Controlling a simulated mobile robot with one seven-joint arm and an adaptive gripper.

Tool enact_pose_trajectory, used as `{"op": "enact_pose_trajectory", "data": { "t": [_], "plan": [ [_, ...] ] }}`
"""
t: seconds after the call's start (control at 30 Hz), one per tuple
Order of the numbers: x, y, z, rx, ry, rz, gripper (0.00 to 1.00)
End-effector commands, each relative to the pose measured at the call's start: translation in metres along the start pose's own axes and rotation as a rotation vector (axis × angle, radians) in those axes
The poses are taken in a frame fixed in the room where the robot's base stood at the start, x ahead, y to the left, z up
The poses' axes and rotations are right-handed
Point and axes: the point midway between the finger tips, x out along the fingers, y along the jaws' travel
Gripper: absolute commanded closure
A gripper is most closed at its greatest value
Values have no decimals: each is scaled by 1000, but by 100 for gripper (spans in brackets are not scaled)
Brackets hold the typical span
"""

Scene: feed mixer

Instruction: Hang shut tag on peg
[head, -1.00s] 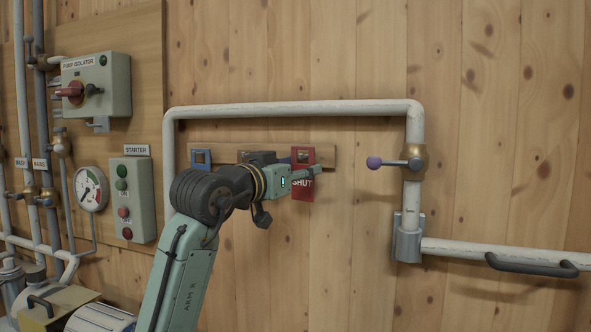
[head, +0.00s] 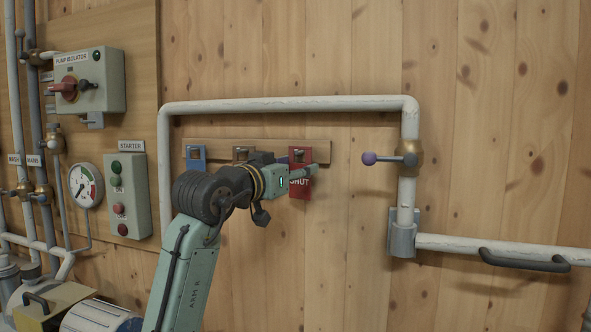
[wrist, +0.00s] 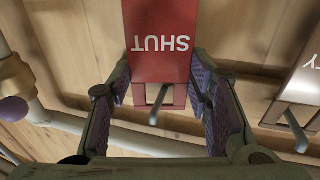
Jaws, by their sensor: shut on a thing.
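The red SHUT tag (head: 308,157) is at the right end of the wooden rail (head: 323,150) on the plank wall. In the wrist view the tag (wrist: 160,22) appears upside down. A dark peg (wrist: 158,106) shows at the square opening near the tag's end, and it appears to pass through it. My gripper (head: 303,172) is at the tag's middle, and its fingers cover part of the lettering. In the wrist view my gripper (wrist: 162,80) has its purple pads against the tag's two side edges, shut on it.
A blue tag (head: 195,154) and a brown tag (head: 242,152) hang on the rail to the left. A white pipe (head: 290,105) runs above and down both sides. A valve lever with a purple knob (head: 369,158) juts out to the right. A starter box (head: 127,195) is farther left.

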Motion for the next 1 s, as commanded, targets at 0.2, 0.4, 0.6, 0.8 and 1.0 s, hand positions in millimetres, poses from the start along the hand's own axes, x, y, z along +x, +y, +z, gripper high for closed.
{"op": "enact_pose_trajectory", "data": {
  "t": [0.2, 0.4, 0.6, 0.8, 1.0],
  "plan": [
    [0, 0, 0, 0, 0, 0, 43],
    [0, 0, 0, 0, 0, 0, 31],
    [0, 0, 0, 0, 0, 0, 31],
    [-10, 0, 0, 0, 1, 0, 31],
    [-49, -1, 0, 1, 3, -2, 31]
  ]
}}
